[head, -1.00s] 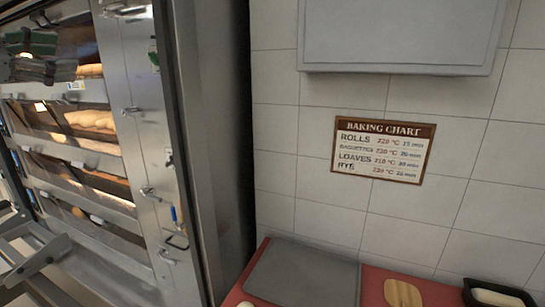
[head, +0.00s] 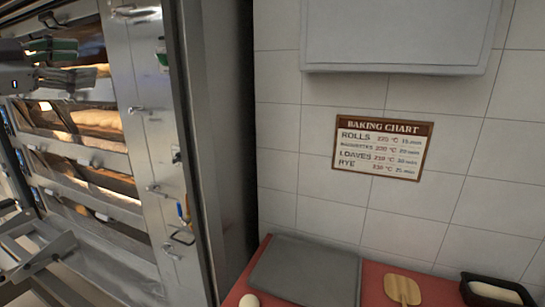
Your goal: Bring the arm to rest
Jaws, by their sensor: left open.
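My left gripper (head: 68,63) is at the upper left of the head view, in front of the deck oven (head: 150,150). Its two dark fingers point right and stand apart, with a green patch on the upper one. I see nothing between them. The gripper hides part of the oven's upper deck. Whether it touches the oven front cannot be told. My right gripper is not in view.
The oven's lit decks hold bread (head: 95,118). A red counter (head: 425,290) bears a grey board (head: 305,272), a dough ball (head: 249,300), a wooden paddle (head: 402,289) and a dark pan (head: 527,297). A baking chart (head: 382,146) hangs on the tiled wall.

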